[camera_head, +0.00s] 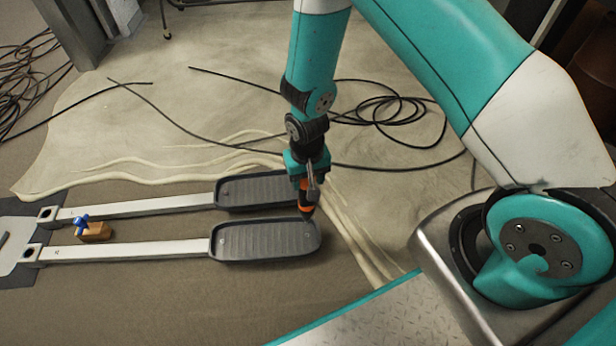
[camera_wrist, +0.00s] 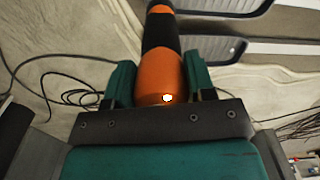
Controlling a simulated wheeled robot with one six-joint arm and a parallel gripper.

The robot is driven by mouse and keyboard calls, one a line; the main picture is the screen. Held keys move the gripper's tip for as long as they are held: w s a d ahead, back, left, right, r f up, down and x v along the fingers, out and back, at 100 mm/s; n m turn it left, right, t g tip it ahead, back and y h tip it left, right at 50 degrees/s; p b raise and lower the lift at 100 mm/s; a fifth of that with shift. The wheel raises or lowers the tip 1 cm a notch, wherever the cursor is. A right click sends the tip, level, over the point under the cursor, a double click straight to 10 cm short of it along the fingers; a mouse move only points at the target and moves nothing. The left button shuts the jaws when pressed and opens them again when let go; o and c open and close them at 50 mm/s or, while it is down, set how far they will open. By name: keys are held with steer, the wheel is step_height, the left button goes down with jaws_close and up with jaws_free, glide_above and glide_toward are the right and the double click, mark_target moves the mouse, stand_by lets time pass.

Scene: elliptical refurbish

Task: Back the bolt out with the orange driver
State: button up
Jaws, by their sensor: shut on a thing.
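My gripper (camera_head: 307,178) is shut on the orange driver (camera_head: 305,198), which points down over the right end of the near black pedal (camera_head: 265,252). In the wrist view the driver (camera_wrist: 161,75) sits between the two teal jaws, with a black middle section and an orange far end. I cannot tell whether its tip touches the pedal. The far black pedal (camera_head: 250,187) lies just behind. Small light spots on the pedals look like bolt heads; one is at the left of the near pedal. I cannot tell which bolt is the task's, and the spot under the tip is hidden.
Two pale metal bars (camera_head: 130,245) run left from the pedals to a grey plate (camera_head: 14,246). A blue item on a brown block (camera_head: 95,231) sits between the bars. Black cable (camera_head: 385,105) lies coiled on the floor behind. The floor in front of the pedals is clear.

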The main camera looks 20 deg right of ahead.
steer(key=shift+w+b, duration=0.1)
steer(key=shift+b, duration=0.25)
steer(key=shift+r+b, duration=0.3)
step_height(320, 180, down, 6)
steer(key=b, duration=0.6)
steer(key=shift+f, duration=0.1)
steer(key=shift+f+b, duration=0.55)
steer(key=shift+f, duration=0.5)
steer(key=shift+r, duration=0.15)
steer(key=shift+r+p, duration=4.15)
steer(key=shift+r, duration=0.25)
